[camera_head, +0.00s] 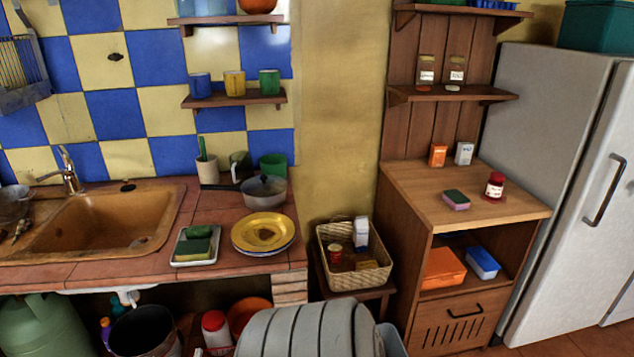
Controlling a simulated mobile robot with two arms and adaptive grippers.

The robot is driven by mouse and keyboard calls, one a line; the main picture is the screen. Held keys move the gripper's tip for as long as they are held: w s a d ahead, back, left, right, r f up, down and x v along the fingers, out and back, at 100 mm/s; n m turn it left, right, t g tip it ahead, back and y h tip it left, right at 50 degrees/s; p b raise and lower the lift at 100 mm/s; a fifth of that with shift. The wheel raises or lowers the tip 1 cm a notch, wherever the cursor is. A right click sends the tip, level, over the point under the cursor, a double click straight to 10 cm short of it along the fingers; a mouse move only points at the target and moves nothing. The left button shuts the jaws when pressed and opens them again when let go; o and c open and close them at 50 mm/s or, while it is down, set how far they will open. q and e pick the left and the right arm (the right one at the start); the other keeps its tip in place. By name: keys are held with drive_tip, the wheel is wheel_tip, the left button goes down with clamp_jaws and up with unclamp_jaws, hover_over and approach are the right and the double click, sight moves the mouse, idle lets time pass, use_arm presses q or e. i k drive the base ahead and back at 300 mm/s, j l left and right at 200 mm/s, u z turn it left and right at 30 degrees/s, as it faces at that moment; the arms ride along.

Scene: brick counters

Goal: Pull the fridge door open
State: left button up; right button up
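The white fridge (540,120) stands at the right edge of the head view, and the frame cuts off part of it. Its grey side faces the wooden cabinet. Its pale front door (578,240) looks shut. A dark curved vertical handle (605,190) is on the door. A small dark shape shows at the right frame edge beside the handle; I cannot tell what it is. I recognise neither of my grippers in this view.
A wooden cabinet (392,225) stands left of the fridge, with a sponge (456,199) and a red jar (495,186) on top. A basket (357,278) sits on a low stool. A grey ribbed rounded object (310,332) fills the bottom middle. Tiled floor (560,346) shows before the fridge.

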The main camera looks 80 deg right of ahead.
sight(588, 259)
drive_tip(key=z, duration=4.1)
